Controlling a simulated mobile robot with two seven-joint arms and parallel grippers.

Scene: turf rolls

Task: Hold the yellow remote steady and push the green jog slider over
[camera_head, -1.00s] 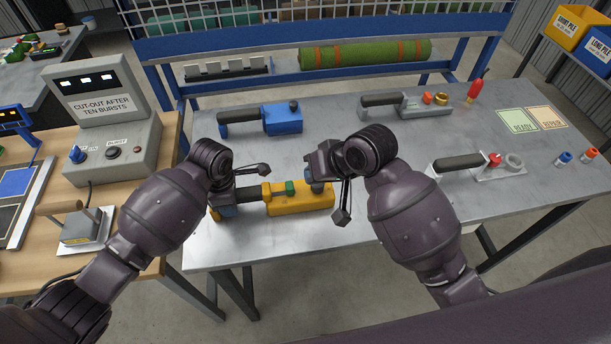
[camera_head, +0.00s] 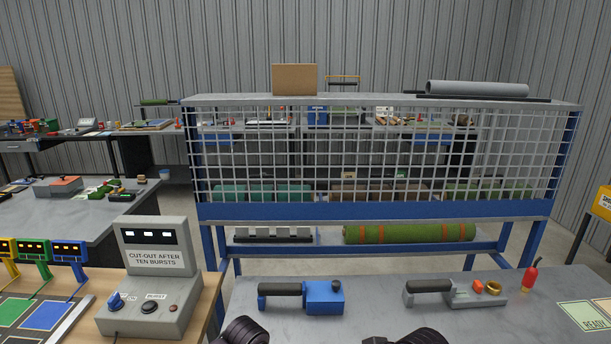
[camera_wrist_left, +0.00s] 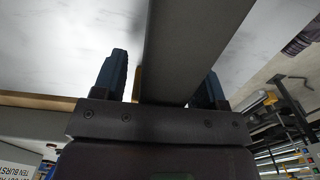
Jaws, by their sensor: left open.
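In the left wrist view my left gripper (camera_wrist_left: 163,66) is open, with its dark blue fingers apart. A wide dark grey bar (camera_wrist_left: 185,45), which looks like the remote's handle, runs between the fingers; I cannot tell whether they touch it. A thin yellow sliver (camera_wrist_left: 137,84) beside the bar may be part of the yellow remote. The rest of the remote and the green jog slider are hidden or out of frame. The head view shows only the tops of my wrists at the bottom edge; my right gripper is out of view.
A blue remote (camera_head: 323,298) and a grey remote (camera_head: 465,295) lie on the metal bench (camera_head: 380,300). The grey cut-out box (camera_head: 160,265) is at left. A blue rack (camera_head: 380,211) with a green turf roll (camera_head: 400,233) stands behind.

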